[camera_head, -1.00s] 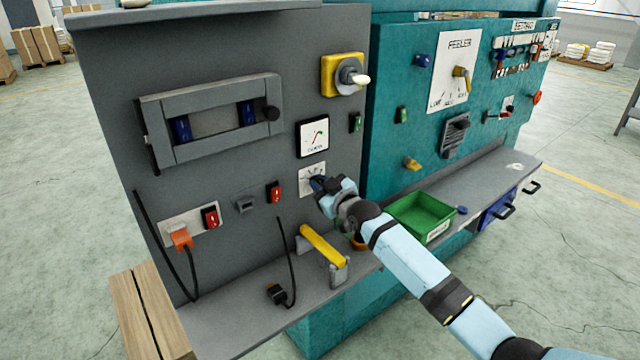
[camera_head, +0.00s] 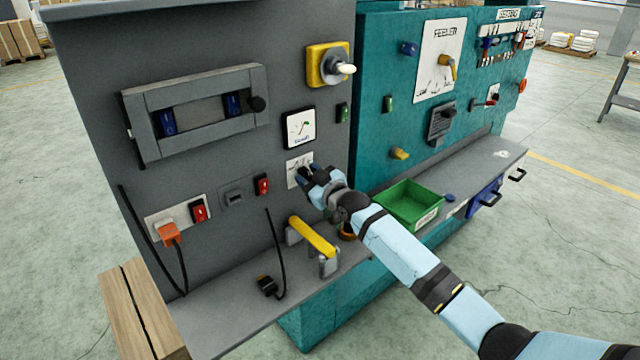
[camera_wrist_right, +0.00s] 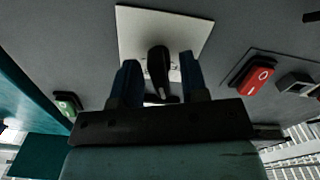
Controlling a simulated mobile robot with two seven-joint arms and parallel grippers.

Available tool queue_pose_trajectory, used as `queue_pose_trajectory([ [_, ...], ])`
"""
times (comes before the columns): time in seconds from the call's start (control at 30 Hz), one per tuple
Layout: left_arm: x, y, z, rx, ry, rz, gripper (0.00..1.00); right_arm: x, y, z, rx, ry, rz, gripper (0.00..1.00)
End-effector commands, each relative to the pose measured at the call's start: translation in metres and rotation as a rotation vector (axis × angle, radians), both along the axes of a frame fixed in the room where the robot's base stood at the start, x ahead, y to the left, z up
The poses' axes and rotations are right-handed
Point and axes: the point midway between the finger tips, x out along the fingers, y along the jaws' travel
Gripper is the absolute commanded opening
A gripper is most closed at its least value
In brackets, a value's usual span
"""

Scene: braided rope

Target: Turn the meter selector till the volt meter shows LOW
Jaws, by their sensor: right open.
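The volt meter (camera_head: 299,127) is a white dial in a black frame on the grey panel; its needle leans to the upper right, and its lettering is too small to read. Below it is the selector's white plate (camera_head: 292,178), partly covered by my right gripper (camera_head: 309,173). In the right wrist view, the black selector knob (camera_wrist_right: 157,66) stands on the plate (camera_wrist_right: 135,25), between the two blue fingers of my right gripper. The fingers are open, one on each side, with gaps showing beside the knob. My left gripper is not in view.
A yellow handle (camera_head: 312,237) stands on the shelf below, and a green bin (camera_head: 408,205) lies near my right arm. A red switch (camera_head: 262,185) is left of the selector. A green switch (camera_head: 342,112) and yellow rotary switch (camera_head: 322,65) are above right.

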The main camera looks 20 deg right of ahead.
Motion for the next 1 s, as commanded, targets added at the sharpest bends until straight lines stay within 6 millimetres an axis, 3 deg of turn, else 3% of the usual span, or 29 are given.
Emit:
queue_pose_trajectory([
  [0.6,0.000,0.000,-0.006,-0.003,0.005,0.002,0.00,-0.112,-0.041,-0.002,-0.003,0.001,-0.001,0.40],
  [0.77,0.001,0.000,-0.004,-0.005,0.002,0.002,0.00,-0.124,-0.045,0.000,0.000,0.000,-0.001,0.40],
  [1.0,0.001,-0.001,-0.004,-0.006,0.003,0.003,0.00,-0.126,-0.046,0.000,0.000,0.000,0.000,0.40],
])
